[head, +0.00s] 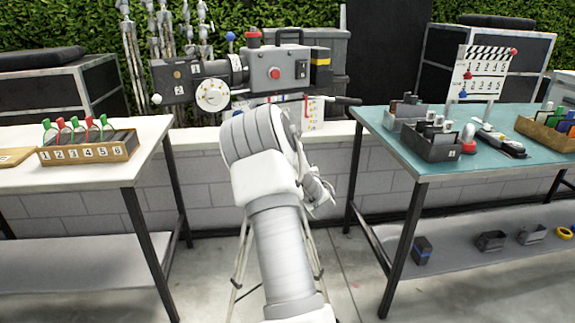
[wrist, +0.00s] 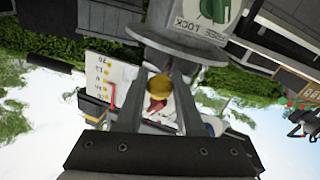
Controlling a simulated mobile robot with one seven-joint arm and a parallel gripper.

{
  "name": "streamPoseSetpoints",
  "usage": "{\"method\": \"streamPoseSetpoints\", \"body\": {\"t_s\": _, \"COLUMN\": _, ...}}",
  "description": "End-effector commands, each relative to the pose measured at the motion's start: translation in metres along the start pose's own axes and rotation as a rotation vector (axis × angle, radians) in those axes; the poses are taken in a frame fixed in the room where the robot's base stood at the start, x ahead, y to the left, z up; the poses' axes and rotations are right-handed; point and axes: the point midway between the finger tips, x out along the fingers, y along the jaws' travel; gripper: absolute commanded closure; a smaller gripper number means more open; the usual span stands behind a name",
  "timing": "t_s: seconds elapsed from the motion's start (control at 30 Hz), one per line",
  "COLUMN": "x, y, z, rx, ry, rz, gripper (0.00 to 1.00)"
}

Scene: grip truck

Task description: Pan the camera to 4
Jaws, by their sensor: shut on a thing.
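The film camera (head: 276,68) stands on a tripod behind my arm in the head view, with a numbered dial (head: 211,95) and a red knob on its side. A white numbered plate (head: 313,112) shows below it, partly hidden by my arm. This plate also shows upside down in the wrist view (wrist: 103,72), its digits too small to read surely. A dark handle (head: 346,100) sticks out right. In the wrist view my gripper (wrist: 163,68) is closed around a part with a yellow round knob (wrist: 174,97); a green FREE/LOCK dial (wrist: 211,8) is just beyond the fingers.
A white table (head: 85,165) with a box of numbered tags (head: 88,150) stands left. A teal table (head: 400,140) with a grey bin (head: 432,148) and a clapperboard (head: 483,75) stands right. A low block wall (head: 210,150) runs behind my arm.

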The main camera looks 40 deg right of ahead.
Motion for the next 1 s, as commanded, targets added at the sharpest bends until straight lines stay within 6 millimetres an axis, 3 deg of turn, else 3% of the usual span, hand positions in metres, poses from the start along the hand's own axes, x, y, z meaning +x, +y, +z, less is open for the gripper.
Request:
{"method": "streamPoseSetpoints", "body": {"t_s": 0.4, "x": 0.0009, "y": 0.0021, "z": -0.0027, "rx": -0.001, "ry": 0.009, "rz": -0.020, "gripper": 1.00}}
{"method": "streamPoseSetpoints", "body": {"t_s": 0.43, "x": 0.0009, "y": 0.0021, "z": -0.0027, "rx": -0.001, "ry": 0.009, "rz": -0.020, "gripper": 0.58}}
{"method": "streamPoseSetpoints", "body": {"t_s": 0.57, "x": 0.0007, "y": 0.0020, "z": -0.0019, "rx": -0.001, "ry": 0.007, "rz": -0.019, "gripper": 0.34}}
{"method": "streamPoseSetpoints", "body": {"t_s": 1.0, "x": -0.0083, "y": 0.0032, "z": -0.0003, "rx": 0.001, "ry": 0.002, "rz": -0.016, "gripper": 0.34}}
